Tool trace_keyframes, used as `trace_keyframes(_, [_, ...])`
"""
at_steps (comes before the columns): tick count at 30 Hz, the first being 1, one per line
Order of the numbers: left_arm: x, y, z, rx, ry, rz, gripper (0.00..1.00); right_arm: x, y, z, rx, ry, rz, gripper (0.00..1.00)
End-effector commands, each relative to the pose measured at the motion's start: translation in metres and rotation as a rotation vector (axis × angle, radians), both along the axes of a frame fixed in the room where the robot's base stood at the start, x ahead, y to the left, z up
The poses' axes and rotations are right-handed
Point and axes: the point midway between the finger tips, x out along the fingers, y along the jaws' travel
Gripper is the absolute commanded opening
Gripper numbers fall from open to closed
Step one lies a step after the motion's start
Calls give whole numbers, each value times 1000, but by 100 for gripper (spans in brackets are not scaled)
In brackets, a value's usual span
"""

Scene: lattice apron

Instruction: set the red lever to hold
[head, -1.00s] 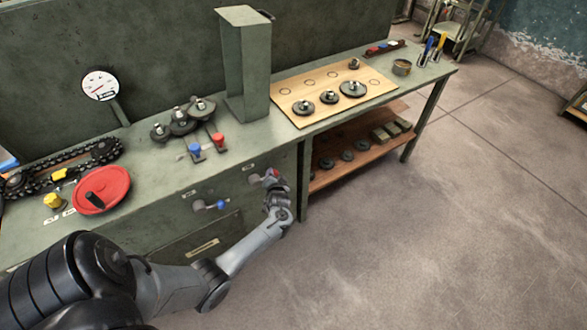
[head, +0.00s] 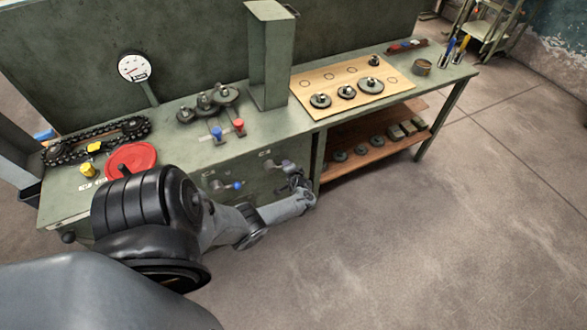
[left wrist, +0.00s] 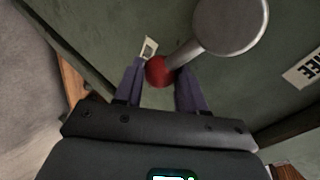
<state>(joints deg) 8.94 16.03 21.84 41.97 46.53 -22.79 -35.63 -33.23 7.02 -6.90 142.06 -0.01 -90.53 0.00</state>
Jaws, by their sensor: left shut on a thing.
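The red lever (left wrist: 205,40) shows in the left wrist view as a grey round hub and shaft ending in a red ball knob (left wrist: 159,71). My left gripper (left wrist: 160,84) has its two fingers on either side of the knob and is shut on it. In the head view my left gripper (head: 298,184) is at the bench's front panel, right of the lever with the blue knob (head: 237,185); the red knob is hidden there. A small pale label (left wrist: 149,48) sits on the panel beside the knob. Its wording is unreadable. My right gripper is out of view.
On the bench top (head: 185,152) stand upright blue (head: 217,133) and red (head: 239,125) handles, a red wheel (head: 133,160) and a green post (head: 270,60). A lower shelf (head: 340,168) is right of the gripper. The floor in front is clear.

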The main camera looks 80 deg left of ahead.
Motion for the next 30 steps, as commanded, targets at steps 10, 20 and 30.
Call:
trace_keyframes(10, [-1, -1, -3, -6, 4, 0, 50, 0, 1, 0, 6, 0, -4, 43])
trace_keyframes(20, [0, -3, 0, -4, 1, -1, 50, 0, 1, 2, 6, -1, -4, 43])
trace_keyframes(30, [2, -40, 27, -5, 2, -3, 50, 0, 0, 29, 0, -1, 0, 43])
